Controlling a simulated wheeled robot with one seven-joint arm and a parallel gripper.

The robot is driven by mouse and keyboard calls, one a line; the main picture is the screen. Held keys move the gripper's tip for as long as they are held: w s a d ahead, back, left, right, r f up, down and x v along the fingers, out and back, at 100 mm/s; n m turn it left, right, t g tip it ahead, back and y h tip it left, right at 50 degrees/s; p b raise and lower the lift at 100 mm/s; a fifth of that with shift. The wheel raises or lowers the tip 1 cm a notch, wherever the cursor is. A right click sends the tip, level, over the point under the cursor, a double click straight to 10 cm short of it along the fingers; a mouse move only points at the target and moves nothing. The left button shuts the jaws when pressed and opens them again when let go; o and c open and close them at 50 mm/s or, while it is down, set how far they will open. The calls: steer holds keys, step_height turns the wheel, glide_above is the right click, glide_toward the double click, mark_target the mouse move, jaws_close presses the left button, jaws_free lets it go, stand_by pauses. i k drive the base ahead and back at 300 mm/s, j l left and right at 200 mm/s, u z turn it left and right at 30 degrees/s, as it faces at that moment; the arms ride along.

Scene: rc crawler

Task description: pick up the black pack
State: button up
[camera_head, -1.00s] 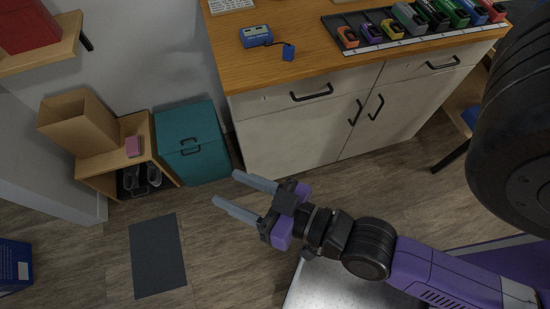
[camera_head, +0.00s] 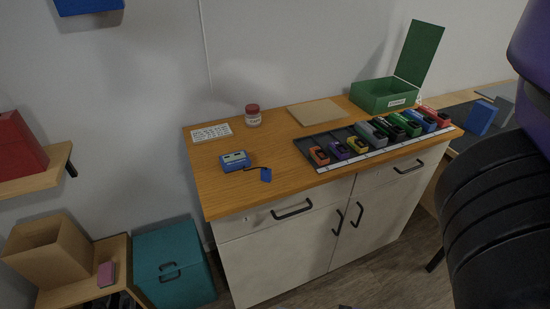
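A dark pack that looks black (camera_head: 389,130) stands in the row of coloured packs on the grey tray (camera_head: 303,146), on the wooden counter. It is between a grey pack (camera_head: 370,135) on its left and a green pack (camera_head: 406,124) on its right. At this size its exact colour is hard to tell. My gripper is out of view; only part of my arm shows at the right edge.
The counter (camera_head: 215,180) also bears a blue device (camera_head: 235,161) with a corded blue plug, a red-lidded jar (camera_head: 253,116), a tan board (camera_head: 316,112) and an open green box (camera_head: 380,95). A teal box (camera_head: 172,264) stands left of the cabinet.

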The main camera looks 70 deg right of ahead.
mark_target(396, 133)
steer(key=z, duration=2.35)
